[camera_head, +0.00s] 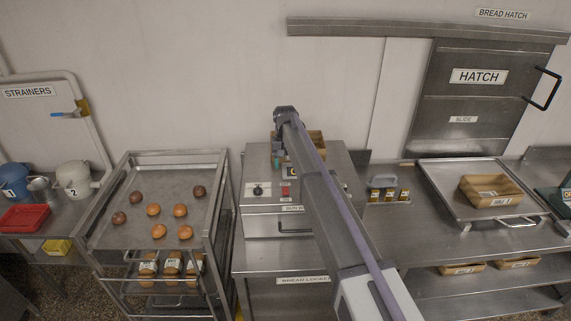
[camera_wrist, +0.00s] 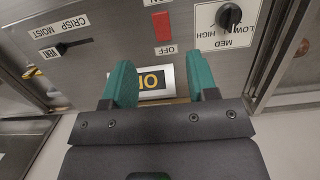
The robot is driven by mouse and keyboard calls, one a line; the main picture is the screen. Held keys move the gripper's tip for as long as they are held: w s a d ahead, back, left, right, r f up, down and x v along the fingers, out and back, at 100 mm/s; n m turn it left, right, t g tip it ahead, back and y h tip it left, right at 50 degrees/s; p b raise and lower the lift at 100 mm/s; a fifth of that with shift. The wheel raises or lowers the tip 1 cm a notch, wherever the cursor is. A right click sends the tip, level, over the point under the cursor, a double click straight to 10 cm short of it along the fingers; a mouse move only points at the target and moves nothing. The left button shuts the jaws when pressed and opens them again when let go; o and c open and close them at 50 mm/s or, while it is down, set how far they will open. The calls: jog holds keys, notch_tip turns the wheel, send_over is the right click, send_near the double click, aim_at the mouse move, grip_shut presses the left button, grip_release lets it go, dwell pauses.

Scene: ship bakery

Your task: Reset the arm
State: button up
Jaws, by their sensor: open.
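My gripper (camera_wrist: 161,82) is open, its two teal fingers apart with nothing seen held between them. In the wrist view it is in front of a steel control panel (camera_wrist: 110,50) with a red switch (camera_wrist: 162,27) and a black dial (camera_wrist: 229,16). A brown container (camera_head: 316,142) stands there, partly hidden by my arm.
A rack tray (camera_head: 180,188) at left holds several rolls. Left of it are a red tray (camera_head: 24,218) and jugs. At right a brown basket (camera_head: 490,190) sits on a steel tray (camera_head: 446,190) below the hatch (camera_head: 475,95). Small jars (camera_head: 390,192) stand beside the appliance.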

jog(key=shift+f, duration=0.1)
jog(key=s+d+f+b, duration=0.6)
jog(key=s+d, duration=0.2)
jog(key=s, duration=0.5)
jog(key=s+d+f+m+t+b, duration=0.1)
jog(key=s+d+f+b, duration=0.5)
jog(key=s, duration=0.6)
jog(key=s+d+f+b, duration=0.6)
jog(key=s+d, duration=0.4)
jog(key=s, duration=0.3)
jog(key=shift+s+f+t+b, duration=0.35)
jog(key=shift+f+t, duration=0.05)
jog(key=shift+f, duration=0.05)
jog(key=shift+d, duration=0.1)
